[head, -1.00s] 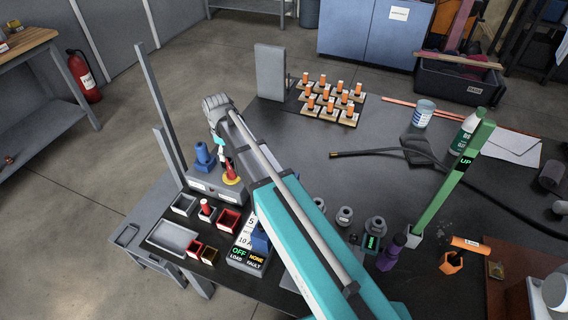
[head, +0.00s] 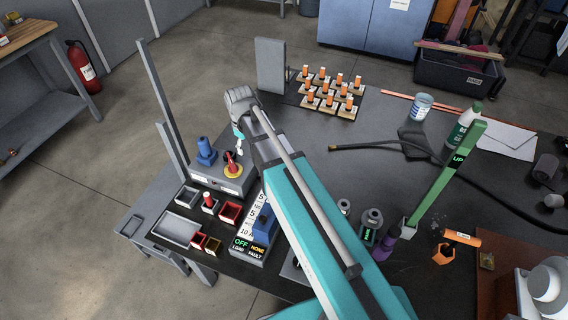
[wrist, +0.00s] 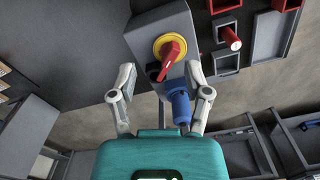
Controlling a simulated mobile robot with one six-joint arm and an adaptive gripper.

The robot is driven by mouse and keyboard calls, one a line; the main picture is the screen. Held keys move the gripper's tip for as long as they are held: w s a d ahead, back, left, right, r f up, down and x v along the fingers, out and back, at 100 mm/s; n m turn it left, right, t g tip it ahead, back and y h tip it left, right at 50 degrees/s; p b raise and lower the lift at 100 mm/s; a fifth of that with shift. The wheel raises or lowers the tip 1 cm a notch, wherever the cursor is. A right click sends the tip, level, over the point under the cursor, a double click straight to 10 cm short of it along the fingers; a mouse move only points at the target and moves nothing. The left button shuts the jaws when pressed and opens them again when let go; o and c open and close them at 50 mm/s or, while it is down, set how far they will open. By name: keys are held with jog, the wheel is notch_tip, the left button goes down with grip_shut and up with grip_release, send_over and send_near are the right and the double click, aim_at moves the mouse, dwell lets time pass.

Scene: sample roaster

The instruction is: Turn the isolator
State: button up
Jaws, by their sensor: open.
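The isolator is a red handle on a yellow disc (head: 232,167), mounted on a grey box (head: 212,181) at the table's left side. In the wrist view the red handle (wrist: 171,52) slants from upper right to lower left. My gripper (head: 240,143) is just above and behind the isolator in the head view, apart from the handle. In the wrist view my gripper (wrist: 159,78) is open, its fingers spread below the yellow disc with nothing held. A blue connector (wrist: 179,106) shows between the fingers, near the right one.
The blue connector (head: 206,152) stands on the same box, left of the isolator. Small red and grey bins (head: 229,213) and a labelled panel reading OFF (head: 245,250) lie in front. A grey upright post (head: 163,110) rises at left. Orange-topped pieces (head: 330,95) stand at the back.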

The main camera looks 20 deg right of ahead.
jog(key=s+d+r+m+p, duration=0.1)
jog(key=s+d+m, duration=0.6)
jog(key=s, duration=0.5)
jog(key=shift+d, duration=1)
jog(key=shift+s+r, duration=0.1)
